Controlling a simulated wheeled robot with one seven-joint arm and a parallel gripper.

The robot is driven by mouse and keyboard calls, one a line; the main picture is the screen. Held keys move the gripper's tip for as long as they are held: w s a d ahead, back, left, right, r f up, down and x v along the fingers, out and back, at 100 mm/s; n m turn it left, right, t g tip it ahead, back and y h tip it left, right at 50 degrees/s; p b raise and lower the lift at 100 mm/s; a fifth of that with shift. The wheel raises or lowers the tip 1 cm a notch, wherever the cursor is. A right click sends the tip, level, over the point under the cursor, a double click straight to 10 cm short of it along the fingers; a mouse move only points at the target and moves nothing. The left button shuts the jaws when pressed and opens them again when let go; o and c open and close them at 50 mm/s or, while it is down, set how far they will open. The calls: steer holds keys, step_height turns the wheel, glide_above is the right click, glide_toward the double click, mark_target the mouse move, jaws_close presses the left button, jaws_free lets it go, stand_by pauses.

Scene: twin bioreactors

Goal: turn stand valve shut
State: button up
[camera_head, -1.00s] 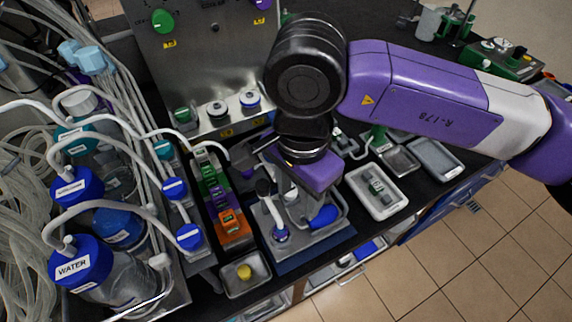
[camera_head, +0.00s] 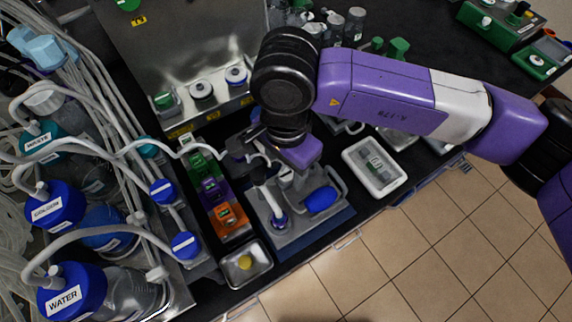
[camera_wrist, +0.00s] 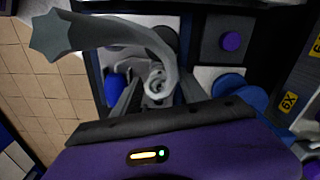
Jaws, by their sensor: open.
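A grey stand (camera_head: 262,206) on a blue mat carries a white bent tube with a blue base (camera_head: 280,220) and a rounded blue part (camera_head: 321,200). I cannot tell which part is its valve. My gripper (camera_head: 284,170) is low over the back of the stand, its purple body hiding the fingertips. In the wrist view, my gripper (camera_wrist: 158,94) is open, with a finger on each side of a grey curved tube (camera_wrist: 150,40) that has a star-shaped end. The tube's lower end shows between the fingers; contact cannot be told. A blue part (camera_wrist: 116,86) shows beside the left finger.
Coloured blocks (camera_head: 212,190) stand left of the stand, with a small tray (camera_head: 262,268) holding a yellow piece in front. Bottles and looping tubes crowd the left, including one marked WATER (camera_head: 66,292). A white tray (camera_head: 375,190) lies right. A steel panel (camera_head: 175,60) rises behind.

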steer(key=shift+f, duration=0.3)
jaws_close()
